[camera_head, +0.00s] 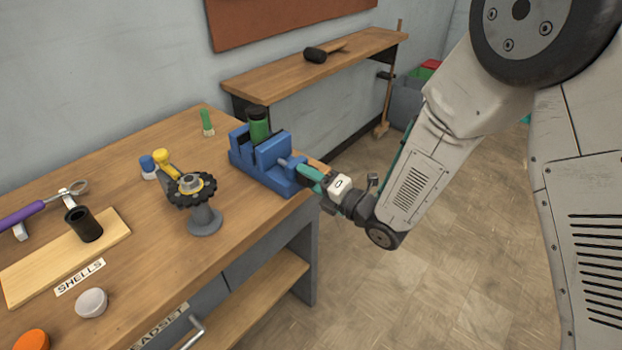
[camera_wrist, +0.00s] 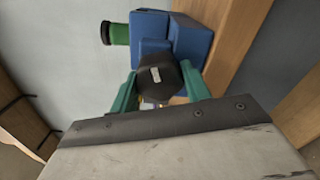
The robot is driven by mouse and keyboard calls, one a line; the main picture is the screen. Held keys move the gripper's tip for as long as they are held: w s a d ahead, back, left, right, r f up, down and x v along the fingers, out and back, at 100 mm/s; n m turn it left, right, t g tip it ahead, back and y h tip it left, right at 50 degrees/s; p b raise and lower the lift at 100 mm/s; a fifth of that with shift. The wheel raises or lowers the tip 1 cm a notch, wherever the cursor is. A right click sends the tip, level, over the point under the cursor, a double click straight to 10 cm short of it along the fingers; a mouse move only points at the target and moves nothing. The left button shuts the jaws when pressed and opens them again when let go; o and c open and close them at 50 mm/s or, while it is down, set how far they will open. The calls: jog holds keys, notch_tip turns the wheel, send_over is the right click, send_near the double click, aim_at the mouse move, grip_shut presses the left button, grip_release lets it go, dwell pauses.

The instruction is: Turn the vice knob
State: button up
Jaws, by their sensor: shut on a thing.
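The blue vice (camera_head: 265,162) sits at the right end of the workbench. A green cylinder with a dark top (camera_head: 258,125) stands upright between its jaws. My gripper (camera_head: 305,170) reaches in from the right, at the vice's right side, with its green fingers at the end of the vice's screw. In the wrist view the dark vice knob (camera_wrist: 160,78) lies between the two fingers of my gripper (camera_wrist: 160,85), which is shut on it. The blue vice (camera_wrist: 180,38) is just beyond. In the head view the fingers mostly hide the knob.
The workbench (camera_head: 130,140) holds a grey stand with a toothed ring (camera_head: 192,189), a small green item (camera_head: 207,122), a yellow-handled tool (camera_head: 162,158) and a dark cup (camera_head: 83,224). A wall shelf (camera_head: 290,75) with a mallet (camera_head: 316,55) is behind. The floor at right is open.

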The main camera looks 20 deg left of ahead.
dwell(0.4)
jog(key=o, duration=1)
jog(key=shift+v, duration=3.9)
